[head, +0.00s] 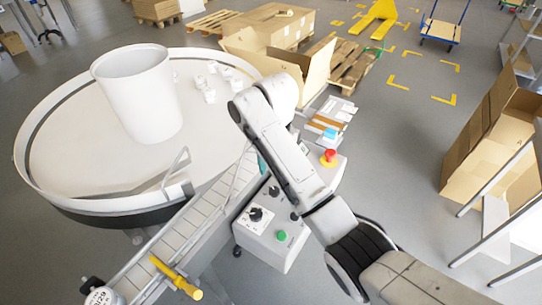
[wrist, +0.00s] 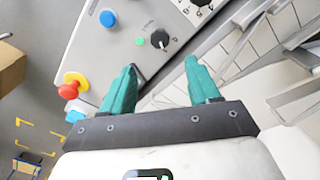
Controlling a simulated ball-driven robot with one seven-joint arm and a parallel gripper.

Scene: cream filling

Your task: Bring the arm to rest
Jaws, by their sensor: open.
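My arm (head: 283,150) reaches up from the lower right in the head view and bends over the control box. My gripper (wrist: 161,66) shows in the wrist view with its two teal fingers spread apart and nothing between them. In the head view the gripper is mostly hidden behind my arm; only a bit of teal shows. In the wrist view the fingers point toward the control box (wrist: 130,20) and the conveyor (wrist: 262,42) beside it. I cannot tell how far above them the fingers are.
A round table (head: 80,165) bears a white tub (head: 140,95) and several small white containers. The conveyor (head: 180,235) runs beside the control box (head: 270,240), which has a red stop button (head: 328,156).

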